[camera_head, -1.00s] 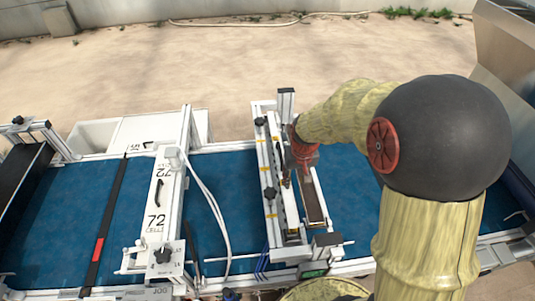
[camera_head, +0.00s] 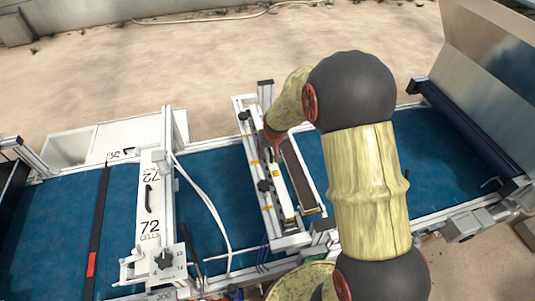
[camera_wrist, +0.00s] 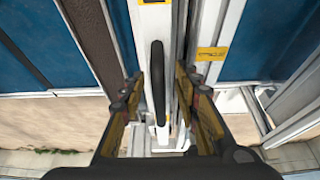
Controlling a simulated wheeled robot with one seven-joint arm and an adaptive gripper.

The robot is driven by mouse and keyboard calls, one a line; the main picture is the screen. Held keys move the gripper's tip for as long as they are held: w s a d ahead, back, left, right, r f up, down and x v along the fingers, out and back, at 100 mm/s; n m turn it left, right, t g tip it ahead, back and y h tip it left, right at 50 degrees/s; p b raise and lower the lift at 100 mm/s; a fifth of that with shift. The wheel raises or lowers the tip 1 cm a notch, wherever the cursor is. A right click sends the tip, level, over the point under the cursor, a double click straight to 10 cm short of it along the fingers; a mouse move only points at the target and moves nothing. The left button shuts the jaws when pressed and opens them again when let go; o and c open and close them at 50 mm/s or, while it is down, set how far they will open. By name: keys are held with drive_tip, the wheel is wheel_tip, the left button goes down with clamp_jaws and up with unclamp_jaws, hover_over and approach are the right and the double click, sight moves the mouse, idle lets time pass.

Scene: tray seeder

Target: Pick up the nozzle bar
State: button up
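A long white bar with a black handle lies in the raised frame across the blue belt; I take it for the nozzle bar (camera_head: 284,200). In the wrist view the white bar (camera_wrist: 140,20) runs away from me, with its black handle (camera_wrist: 158,82) along the middle. My gripper (camera_wrist: 158,88) is open, one finger on each side of the handle, with gaps visible. I cannot tell how far the fingertips are above the bar. In the head view my gripper (camera_head: 272,152) is over the far part of the frame, mostly hidden by my arm.
A dark brown strip (camera_head: 298,175) lies right of the bar. Black knobs and an upright post (camera_head: 265,92) stand on the frame. A white crosspiece marked 72 cells (camera_head: 151,205) and white hoses (camera_head: 205,200) are to the left. A metal hopper (camera_head: 485,75) stands at the right.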

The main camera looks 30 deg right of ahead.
drive_tip(key=shift+x, duration=1.45)
drive_tip(key=shift+c, duration=1.3)
drive_tip(key=shift+w+r, duration=0.1)
clamp_jaws()
